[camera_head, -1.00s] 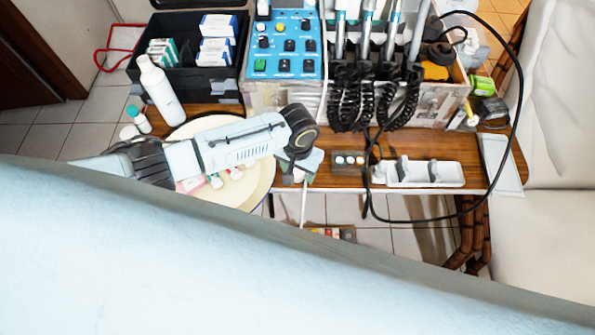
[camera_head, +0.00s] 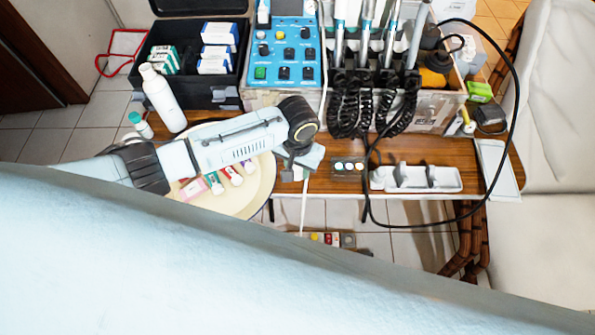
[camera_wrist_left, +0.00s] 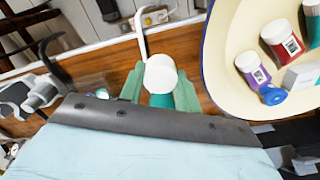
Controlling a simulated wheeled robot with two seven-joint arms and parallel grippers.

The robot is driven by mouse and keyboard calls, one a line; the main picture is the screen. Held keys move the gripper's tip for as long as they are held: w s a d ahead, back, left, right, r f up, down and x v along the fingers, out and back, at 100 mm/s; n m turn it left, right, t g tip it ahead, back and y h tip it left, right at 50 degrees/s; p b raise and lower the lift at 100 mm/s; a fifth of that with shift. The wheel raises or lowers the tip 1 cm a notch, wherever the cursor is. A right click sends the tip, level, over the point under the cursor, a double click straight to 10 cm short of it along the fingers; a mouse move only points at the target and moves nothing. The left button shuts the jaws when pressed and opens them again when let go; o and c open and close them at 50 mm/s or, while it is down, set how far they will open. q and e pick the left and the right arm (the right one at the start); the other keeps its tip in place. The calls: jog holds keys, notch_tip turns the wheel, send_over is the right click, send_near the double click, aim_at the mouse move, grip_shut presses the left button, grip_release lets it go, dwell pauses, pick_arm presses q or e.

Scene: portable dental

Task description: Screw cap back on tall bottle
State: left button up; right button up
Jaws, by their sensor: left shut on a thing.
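The tall white bottle (camera_head: 163,98) stands upright at the left of the wooden table, with a narrow top. My left gripper (camera_head: 300,170) hangs over the table's front edge, right of the round tray and well apart from the bottle. In the left wrist view, its green fingers (camera_wrist_left: 156,98) are shut on a round white cap-like piece (camera_wrist_left: 161,73), with teal showing below it. My fingers and arm hide most of that piece in the head view. My right gripper is not in view.
A cream round tray (camera_head: 262,191) holds several small containers under my left arm. A small teal-capped bottle (camera_head: 140,125) stands beside the tall bottle. A blue control panel (camera_head: 286,50), coiled hoses (camera_head: 352,105) and a white holder (camera_head: 417,178) occupy the table. A loose black cable crosses at right.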

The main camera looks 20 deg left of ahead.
aim_at(298, 168)
pick_arm(q)
notch_tip(298, 168, up, 6)
jog(key=shift+f+p, duration=0.25)
jog(key=shift+p, duration=0.2)
jog(key=a+r+n, duration=0.1)
jog(key=a+r, duration=0.3)
jog(key=r, duration=0.6)
jog(key=w+a+r+n+b, duration=0.1)
jog(key=a+r, duration=0.3)
jog(key=r, duration=0.6)
jog(key=shift+w+a, duration=0.25)
jog(key=shift+a, duration=0.05)
